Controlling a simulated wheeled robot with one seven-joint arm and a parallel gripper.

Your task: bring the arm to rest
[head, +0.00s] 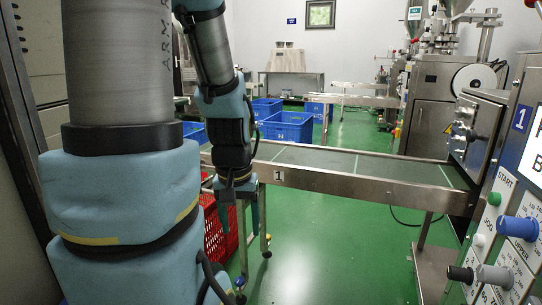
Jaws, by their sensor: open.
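My arm fills the left part of the head view, with a large link in front and the forearm hanging down behind it. My gripper (241,198) points downward at the near side of the conveyor, just left of its number 1 label. It is open, and I see nothing between its fingers. Part of the floor and conveyor behind the arm is hidden.
A conveyor (345,184) crosses the middle to a packing machine on the right. A control panel (507,235) with knobs stands close at the right. A red crate (217,236) is beside my gripper. Blue crates (287,127) stand beyond. Green floor (330,255) is clear in front.

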